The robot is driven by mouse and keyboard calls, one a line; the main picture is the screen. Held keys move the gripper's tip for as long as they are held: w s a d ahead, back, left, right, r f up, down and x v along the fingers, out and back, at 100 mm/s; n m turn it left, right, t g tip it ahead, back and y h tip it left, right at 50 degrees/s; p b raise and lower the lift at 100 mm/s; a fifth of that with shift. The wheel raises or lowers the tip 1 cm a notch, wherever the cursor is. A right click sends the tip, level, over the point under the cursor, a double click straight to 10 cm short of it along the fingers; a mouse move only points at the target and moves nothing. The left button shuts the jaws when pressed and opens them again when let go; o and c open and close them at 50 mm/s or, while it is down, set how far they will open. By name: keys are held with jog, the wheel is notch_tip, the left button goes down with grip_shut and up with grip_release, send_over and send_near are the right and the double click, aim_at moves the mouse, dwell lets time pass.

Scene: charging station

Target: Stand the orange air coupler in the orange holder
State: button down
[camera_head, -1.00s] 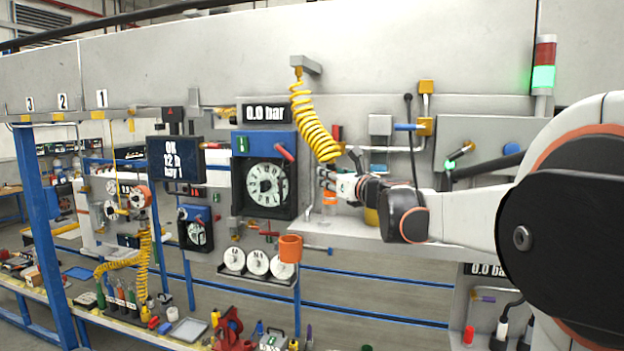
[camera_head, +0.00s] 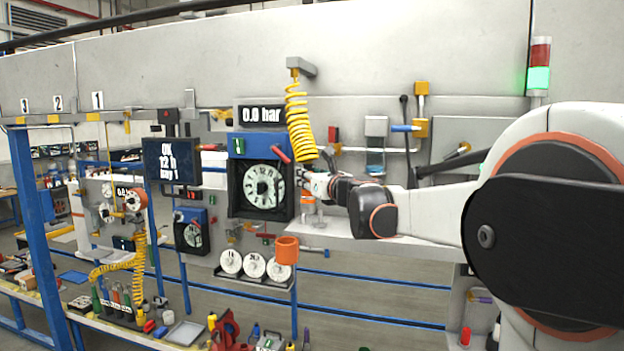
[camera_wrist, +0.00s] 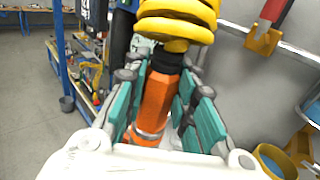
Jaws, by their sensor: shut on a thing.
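The orange air coupler (camera_wrist: 156,102) hangs at the lower end of a yellow coiled hose (camera_head: 300,125). My gripper (camera_head: 312,182) is shut on the coupler; in the wrist view the teal pads of my gripper (camera_wrist: 155,95) lie on both sides of its orange body. A black collar joins the coupler to the hose coil (camera_wrist: 178,25). The orange holder (camera_head: 287,249) is an open cup at the left end of the shelf, below and slightly left of my gripper, apart from it.
The grey shelf (camera_head: 370,243) runs right from the holder, under my arm. A dial panel (camera_head: 262,188) stands left of the gripper. White reels (camera_head: 254,266) sit left of the holder. A yellow-rimmed cup (camera_wrist: 272,160) shows low right in the wrist view.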

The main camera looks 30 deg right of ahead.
jog(key=w+a, duration=0.4)
jog(key=w, duration=0.1)
dwell(0.8)
jog(key=shift+f+b, duration=0.1)
jog(key=shift+b, duration=0.2)
notch_tip(320, 180, down, 14)
jog(key=b, duration=1)
jog(key=shift+w+f, duration=0.2)
jog(key=shift+w, duration=0.25)
dwell(0.8)
dwell(0.4)
jog(key=c, duration=1.2)
grip_release()
jog(key=shift+c, duration=0.2)
jog(key=shift+d, duration=0.1)
